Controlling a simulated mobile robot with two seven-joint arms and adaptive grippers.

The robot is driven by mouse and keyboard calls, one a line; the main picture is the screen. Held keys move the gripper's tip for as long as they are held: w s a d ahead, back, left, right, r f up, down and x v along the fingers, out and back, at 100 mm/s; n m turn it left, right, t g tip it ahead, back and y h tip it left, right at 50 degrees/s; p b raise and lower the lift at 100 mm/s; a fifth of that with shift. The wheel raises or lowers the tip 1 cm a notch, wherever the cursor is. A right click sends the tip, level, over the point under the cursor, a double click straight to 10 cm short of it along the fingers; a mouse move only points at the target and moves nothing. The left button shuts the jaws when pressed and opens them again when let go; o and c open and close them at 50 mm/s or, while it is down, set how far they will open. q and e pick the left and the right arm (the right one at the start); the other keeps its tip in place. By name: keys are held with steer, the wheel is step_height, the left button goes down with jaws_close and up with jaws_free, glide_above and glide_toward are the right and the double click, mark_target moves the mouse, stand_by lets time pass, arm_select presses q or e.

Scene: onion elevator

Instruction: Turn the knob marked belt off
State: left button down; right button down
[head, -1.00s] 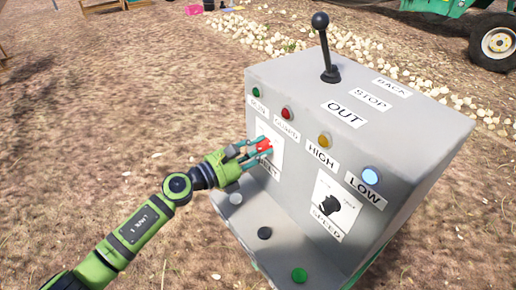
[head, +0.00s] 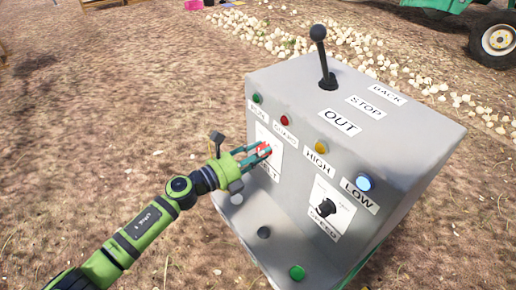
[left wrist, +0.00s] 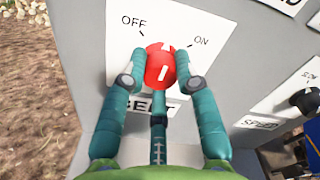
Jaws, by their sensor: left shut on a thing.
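The red belt knob (left wrist: 160,65) sits on a white plate (left wrist: 118,75) with OFF at its upper left and ON at its upper right. The BELT label below it is partly hidden by my fingers. A white mark on the knob points up and slightly right, between the two words. My left gripper (left wrist: 157,77) is shut around the knob, with teal fingers on both sides of it. In the head view my left gripper (head: 262,153) reaches the knob on the front panel of the grey control box (head: 275,85). My right gripper is not in view.
A black speed knob (head: 327,208) is to the right on the same panel. Coloured lamps, including a lit blue one (head: 365,183), line the panel above. A black lever (head: 322,55) stands on top. A green button (head: 297,272) is on the lower ledge.

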arm_select(q)
steer(key=shift+n+p, duration=1.8)
steer(key=shift+n, duration=2.8)
steer(key=c, duration=0.9)
jaws_free()
steer(key=shift+c, duration=0.2)
steer(key=v, duration=1.2)
